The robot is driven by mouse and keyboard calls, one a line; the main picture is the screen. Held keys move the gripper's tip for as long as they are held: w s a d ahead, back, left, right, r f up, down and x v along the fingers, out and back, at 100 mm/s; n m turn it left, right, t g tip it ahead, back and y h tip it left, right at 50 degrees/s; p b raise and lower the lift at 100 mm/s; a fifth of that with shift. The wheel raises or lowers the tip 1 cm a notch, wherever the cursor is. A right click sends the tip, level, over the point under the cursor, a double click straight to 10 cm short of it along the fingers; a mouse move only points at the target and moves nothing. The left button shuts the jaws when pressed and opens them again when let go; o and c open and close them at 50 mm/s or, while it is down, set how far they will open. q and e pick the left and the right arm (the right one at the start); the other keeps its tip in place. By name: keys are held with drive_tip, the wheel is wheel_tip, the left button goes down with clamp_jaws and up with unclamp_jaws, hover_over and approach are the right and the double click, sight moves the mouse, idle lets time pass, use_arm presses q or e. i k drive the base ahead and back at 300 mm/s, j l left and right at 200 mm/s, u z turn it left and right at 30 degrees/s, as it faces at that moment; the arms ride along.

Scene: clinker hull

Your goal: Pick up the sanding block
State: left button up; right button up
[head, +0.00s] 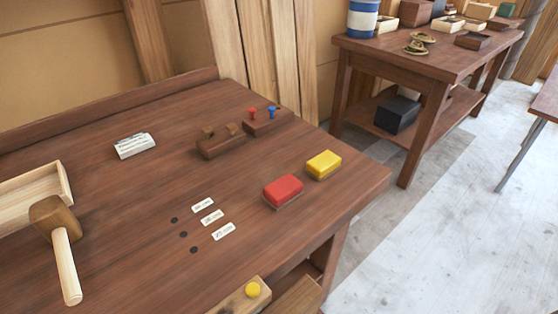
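Two blocks with coloured tops and thin darker bases, which look like sanding blocks, lie on the brown wooden workbench (110,190) near its right edge. One is a red block (283,190); the other is a yellow block (323,164), just behind it and to the right, with a small gap between them. The frame does not show which one the task means. Both lie flat and are uncovered. Neither of my grippers is in view.
A mallet (55,220) rests by a wooden tray (40,188) at left. Small white labels (223,231) lie beside dark holes. Behind are a white box (134,145) and wooden holders (221,144). A second table (440,60) stands behind right.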

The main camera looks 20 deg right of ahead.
sight(322, 166)
drive_tip(key=i+l+u, duration=0.1)
drive_tip(key=l+u, duration=0.35)
drive_tip(key=l, duration=0.3)
drive_tip(key=l+u, duration=0.4)
drive_tip(key=l, duration=0.4)
drive_tip(key=k+l+u, duration=0.15)
drive_tip(key=l+u, duration=0.3)
drive_tip(key=l, duration=0.3)
